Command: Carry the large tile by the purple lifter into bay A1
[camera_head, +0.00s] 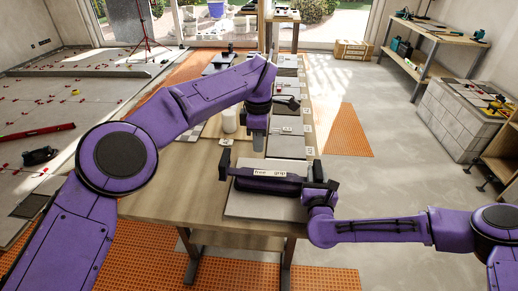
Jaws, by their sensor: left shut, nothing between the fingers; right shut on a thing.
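The large grey tile (262,206) lies flat over the near end of the wooden table, under the purple lifter (265,187). The lifter has a dark bar with a pale label reading "free grip". I cannot tell whether the tile touches the tabletop. My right gripper (319,183) is shut on the right end of the lifter. My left gripper (258,148) is shut and empty, pointing down just behind the lifter. Dark bays (285,146) with small white labels run along the table's right edge; I cannot read which is A1.
A white cylinder (229,121) stands on the table left of my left gripper. Dark tiles (222,60) lie farther back. A workbench with tools (440,33) and a block stand (462,115) are at the right. Open floor (395,150) lies between them and the table.

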